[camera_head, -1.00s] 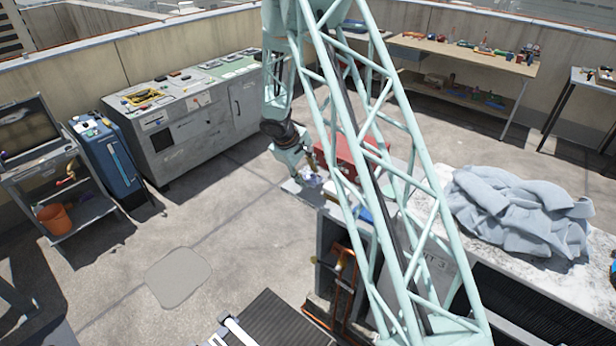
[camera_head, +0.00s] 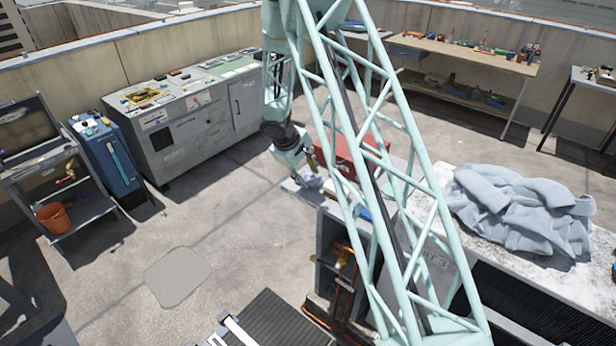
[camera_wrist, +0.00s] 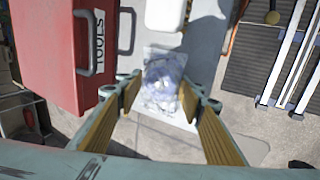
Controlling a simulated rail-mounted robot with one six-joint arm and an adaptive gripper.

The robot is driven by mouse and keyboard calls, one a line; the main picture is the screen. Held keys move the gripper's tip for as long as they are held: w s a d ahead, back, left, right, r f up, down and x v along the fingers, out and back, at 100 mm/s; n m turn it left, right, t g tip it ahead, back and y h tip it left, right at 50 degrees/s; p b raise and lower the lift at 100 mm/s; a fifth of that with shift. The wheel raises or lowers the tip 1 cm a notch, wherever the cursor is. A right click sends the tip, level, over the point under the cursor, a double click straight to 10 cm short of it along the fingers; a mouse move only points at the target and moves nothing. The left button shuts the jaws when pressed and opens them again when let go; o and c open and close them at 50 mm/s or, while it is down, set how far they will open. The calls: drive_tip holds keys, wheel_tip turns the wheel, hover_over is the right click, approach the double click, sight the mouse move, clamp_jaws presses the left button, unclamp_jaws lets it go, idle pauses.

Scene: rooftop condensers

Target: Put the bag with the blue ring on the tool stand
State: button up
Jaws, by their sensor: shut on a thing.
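A clear plastic bag (camera_wrist: 163,80) with pale bluish-purple contents lies between the fingers of my gripper (camera_wrist: 160,94) in the wrist view. The fingers are shut on it. In the head view the bag (camera_head: 311,181) is a small pale shape under my gripper (camera_head: 309,171), at a light grey ledge beside the red toolbox (camera_head: 342,155). I cannot make out a blue ring on the bag. I cannot tell for sure which piece is the tool stand; an open shelf stand (camera_head: 82,214) with an orange bucket is at the far left.
The toolbox, lettered TOOLS, stands close to the left of my gripper in the wrist view (camera_wrist: 62,50). A grey cloth (camera_head: 520,210) covers part of the condenser top at right. A blue case (camera_head: 107,160) stands by the grey cabinet (camera_head: 190,135). Open floor lies at left centre.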

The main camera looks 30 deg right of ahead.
drive_tip(key=shift+f+b, duration=0.35)
drive_tip(key=shift+b, duration=0.1)
drive_tip(key=o, duration=0.9)
drive_tip(key=shift+o, duration=0.2)
drive_tip(key=shift+r+p, duration=0.45)
drive_tip(key=shift+p, duration=0.2)
drive_tip(key=shift+r+p, duration=0.3)
drive_tip(key=shift+p, duration=0.15)
drive_tip(key=v, duration=1.1)
drive_tip(key=shift+a+r, duration=0.15)
drive_tip(key=shift+r, duration=0.2)
drive_tip(key=shift+s, duration=0.1)
